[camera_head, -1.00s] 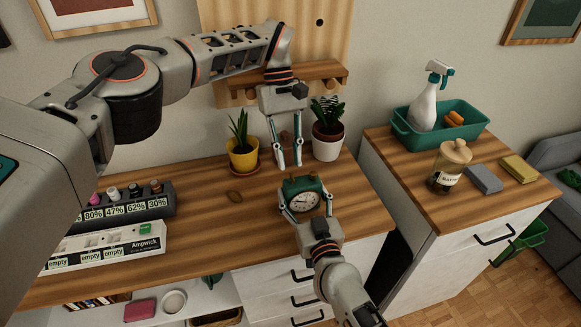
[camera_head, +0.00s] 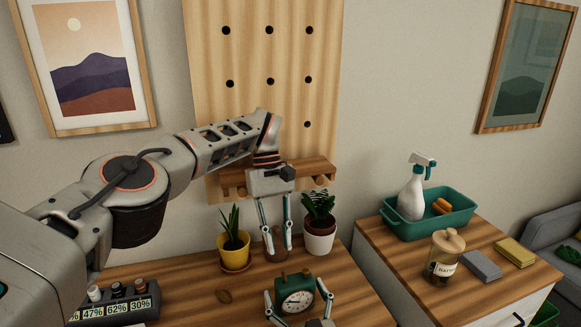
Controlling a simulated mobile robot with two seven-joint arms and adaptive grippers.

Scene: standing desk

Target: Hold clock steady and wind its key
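The green alarm clock (camera_head: 297,301) with a white round face stands upright on the wooden desk, its face toward me. My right gripper (camera_head: 298,290) reaches in from the bottom edge. Its two fingers lie against the clock's left and right sides, closed around it. My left gripper (camera_head: 280,252) hangs above and just behind the clock, fingers pointing down. Its fingers are apart with the clock not between them. The winding key cannot be made out; the clock's back is hidden from this view.
A yellow pot (camera_head: 234,255) and a white pot (camera_head: 320,238) with plants stand behind the clock, close to my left gripper. A wooden pegboard shelf (camera_head: 315,168) is above. A battery rack (camera_head: 140,308) is at left. A side cabinet holds a green caddy (camera_head: 425,224) and jar (camera_head: 443,262).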

